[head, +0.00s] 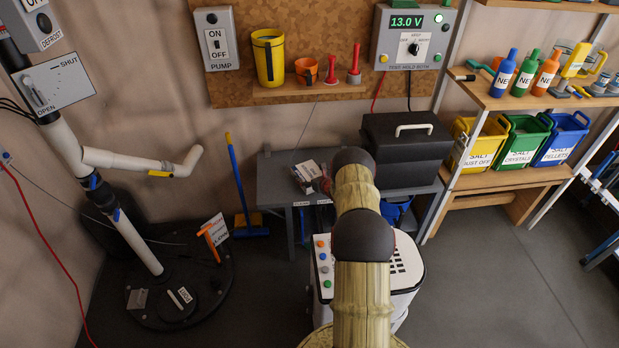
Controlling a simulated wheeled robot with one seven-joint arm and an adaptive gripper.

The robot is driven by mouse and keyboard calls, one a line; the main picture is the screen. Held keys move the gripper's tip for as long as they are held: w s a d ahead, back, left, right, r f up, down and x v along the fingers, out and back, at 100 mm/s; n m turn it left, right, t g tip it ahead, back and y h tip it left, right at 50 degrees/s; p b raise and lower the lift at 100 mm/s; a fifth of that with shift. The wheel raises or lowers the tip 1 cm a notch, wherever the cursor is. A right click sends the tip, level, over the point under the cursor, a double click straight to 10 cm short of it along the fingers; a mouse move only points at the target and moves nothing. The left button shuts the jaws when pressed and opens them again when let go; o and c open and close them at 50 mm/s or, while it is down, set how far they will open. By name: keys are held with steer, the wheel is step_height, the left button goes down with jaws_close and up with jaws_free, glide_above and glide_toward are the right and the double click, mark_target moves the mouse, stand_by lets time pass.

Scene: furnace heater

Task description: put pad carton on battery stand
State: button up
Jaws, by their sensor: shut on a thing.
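A small carton with white, dark and reddish printed faces (308,178) shows just left of my arm, over the grey low stand (275,190). It may be the pad carton; its print is too small to read. I cannot tell whether it rests on the stand or is held above it. The stand bears a large black battery box with a pale handle (408,145) on its right. My arm reaches forward across the middle of the view and covers part of the stand. My gripper is hidden behind the arm, so its hold does not show.
A white machine with coloured buttons (322,268) stands below my arm. A round dark lid with white pipes (190,270) lies at left, beside a blue broom (238,185). Shelves with salt bins (515,145) stand at right. Floor at lower right (510,270) is clear.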

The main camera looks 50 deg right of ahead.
steer(key=o, duration=1.2)
steer(key=shift+r, duration=0.1)
